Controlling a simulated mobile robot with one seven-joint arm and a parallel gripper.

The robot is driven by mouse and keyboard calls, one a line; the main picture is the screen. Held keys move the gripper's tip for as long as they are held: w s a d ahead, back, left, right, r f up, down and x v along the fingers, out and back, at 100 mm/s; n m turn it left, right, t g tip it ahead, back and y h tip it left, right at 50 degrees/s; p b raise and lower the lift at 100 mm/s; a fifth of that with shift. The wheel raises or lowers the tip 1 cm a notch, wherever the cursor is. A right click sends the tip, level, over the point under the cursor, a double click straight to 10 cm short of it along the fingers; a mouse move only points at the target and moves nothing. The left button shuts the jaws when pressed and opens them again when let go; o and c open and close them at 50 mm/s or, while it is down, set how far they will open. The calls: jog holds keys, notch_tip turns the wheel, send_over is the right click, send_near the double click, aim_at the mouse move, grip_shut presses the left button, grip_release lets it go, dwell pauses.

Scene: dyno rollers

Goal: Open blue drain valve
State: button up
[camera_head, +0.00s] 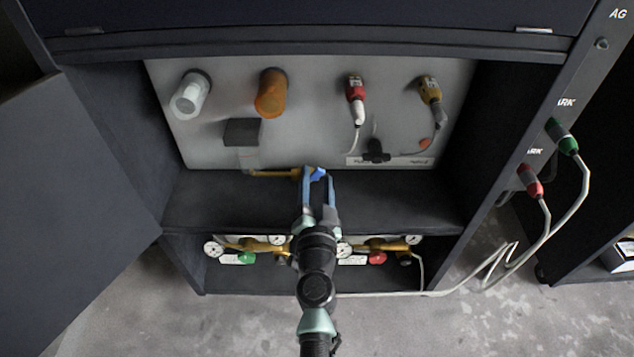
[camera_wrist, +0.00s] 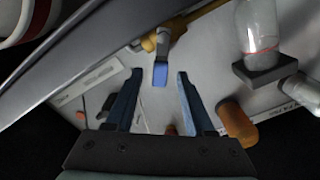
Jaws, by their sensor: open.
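The blue drain valve handle (camera_head: 318,174) sits at the end of a brass pipe (camera_head: 275,174) low on the cabinet's pale back panel. In the wrist view the blue handle (camera_wrist: 160,74) hangs below the brass fitting (camera_wrist: 163,38), between and just beyond my fingertips. My gripper (camera_head: 318,182) reaches into the cabinet with its blue fingers on either side of the handle. In the wrist view my gripper (camera_wrist: 159,74) is open, with a gap on each side of the handle. I see no contact. The fingers partly hide the valve in the head view.
The back panel (camera_head: 320,115) carries a clear cylinder (camera_head: 190,96), an orange cylinder (camera_head: 270,94), a red plug (camera_head: 355,88) and a yellow plug (camera_head: 430,90). Gauges and red and green knobs fill the lower shelf. An open door (camera_head: 75,175) stands at left. White cables hang at right.

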jog(key=shift+w, duration=0.1)
grip_shut()
jog(key=shift+d+f, duration=0.1)
dwell(0.5)
jog(key=m, duration=0.2)
jog(key=d+f+m+b, duration=0.1)
jog(key=shift+m, duration=0.4)
jog(key=shift+d+f+m+b, duration=0.15)
jog(key=shift+f+m+b, duration=0.25)
jog(key=shift+m, duration=0.55)
jog(key=shift+d+f+m+b, duration=0.1)
jog(key=shift+f+m+b, duration=0.15)
jog(key=shift+m+b, duration=0.5)
jog(key=shift+m, duration=0.3)
grip_release()
